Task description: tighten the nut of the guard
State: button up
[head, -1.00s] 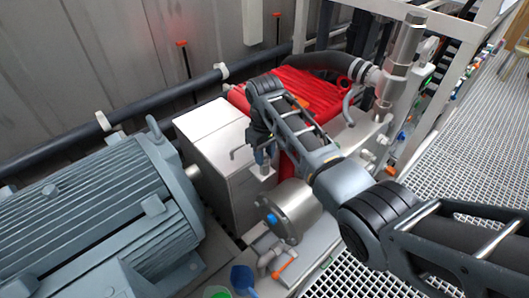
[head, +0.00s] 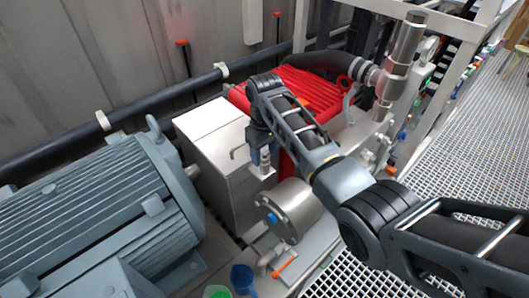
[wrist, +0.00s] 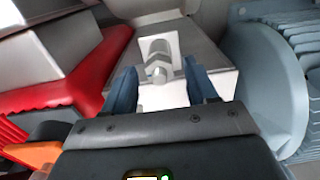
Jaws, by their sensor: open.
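The guard (head: 212,125) is a light grey metal box between the grey motor and the red pump in the head view. A small tab with a bolt juts from its side, by my gripper (head: 262,160). In the wrist view the nut (wrist: 157,72) is a grey hex piece in front of an upright slotted bracket on the guard (wrist: 210,60). My gripper (wrist: 161,88) is open, with its blue fingers left and right of the nut and a gap on each side. Nothing is held. In the head view my arm and gripper largely cover the nut.
The grey motor (head: 105,215) stands left of the guard, and the red pump (head: 315,90) behind my arm. A round steel housing (head: 296,208) and an orange-handled valve (head: 285,265) lie below my gripper. Grating (head: 465,150) is open floor on the right.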

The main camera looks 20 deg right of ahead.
aim_at(264, 156)
notch_tip(264, 156, up, 8)
jog(key=shift+f+b, duration=0.25)
jog(key=shift+b, duration=0.15)
dwell(0.3)
